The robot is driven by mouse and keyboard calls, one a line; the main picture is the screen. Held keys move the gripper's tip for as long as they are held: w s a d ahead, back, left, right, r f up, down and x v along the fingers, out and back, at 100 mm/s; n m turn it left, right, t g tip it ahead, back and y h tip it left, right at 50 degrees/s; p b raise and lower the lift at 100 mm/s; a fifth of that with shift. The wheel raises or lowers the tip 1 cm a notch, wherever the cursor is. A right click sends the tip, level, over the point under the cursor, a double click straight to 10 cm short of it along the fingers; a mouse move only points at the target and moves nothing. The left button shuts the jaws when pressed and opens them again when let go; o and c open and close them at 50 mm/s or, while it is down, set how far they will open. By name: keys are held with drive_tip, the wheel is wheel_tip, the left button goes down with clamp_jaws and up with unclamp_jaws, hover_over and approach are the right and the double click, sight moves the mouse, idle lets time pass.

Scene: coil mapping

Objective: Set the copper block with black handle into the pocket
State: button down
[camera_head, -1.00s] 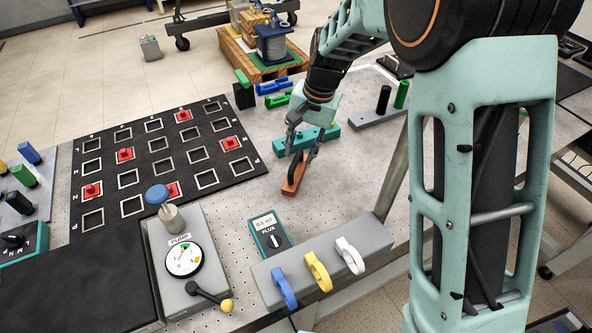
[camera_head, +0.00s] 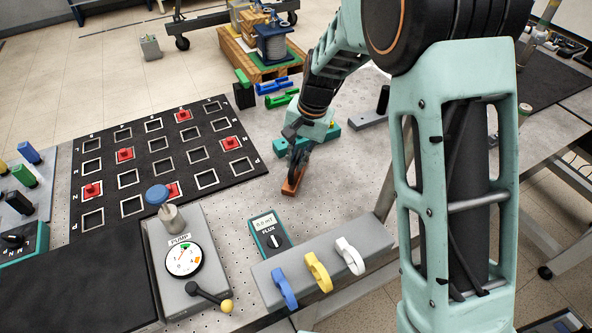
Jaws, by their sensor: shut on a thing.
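The copper block (camera_head: 291,187) lies on the perforated metal bench, right of the black grid board. Its black handle is mostly hidden by my fingers. My gripper (camera_head: 297,168) points down over the block and is shut on it, with the fingers close together at the handle. The block appears to rest on the bench. The black board (camera_head: 135,213) has rows of square, light-rimmed openings, several filled by red pieces (camera_head: 125,155). I cannot tell which recess is the pocket.
A teal bar (camera_head: 327,141) lies just behind my gripper. A FLUX meter (camera_head: 269,236) and a grey rack with blue, yellow and white clips (camera_head: 318,272) stand in front. The PUMP unit (camera_head: 187,285) is at front left. Bare bench lies between board and block.

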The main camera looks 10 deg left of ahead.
drive_tip(key=shift+r, duration=0.2)
drive_tip(key=shift+r, duration=0.6)
drive_tip(key=s+d+r, duration=0.7)
drive_tip(key=s+r, duration=0.5)
drive_tip(key=w+d+r+p, duration=0.2)
drive_tip(key=w+d+p, duration=0.2)
drive_tip(key=d+p, duration=0.3)
drive_tip(key=w+d+r+n+p, duration=0.1)
drive_tip(key=w+d+p, duration=0.2)
drive_tip(key=d+p, duration=0.3)
drive_tip(key=d, duration=0.4)
drive_tip(key=shift+w+r+n+p, duration=0.3)
drive_tip(key=shift+w+r+p, duration=0.1)
drive_tip(key=p, duration=0.2)
drive_tip(key=shift+s+p, duration=0.2)
drive_tip(key=shift+p, duration=0.2)
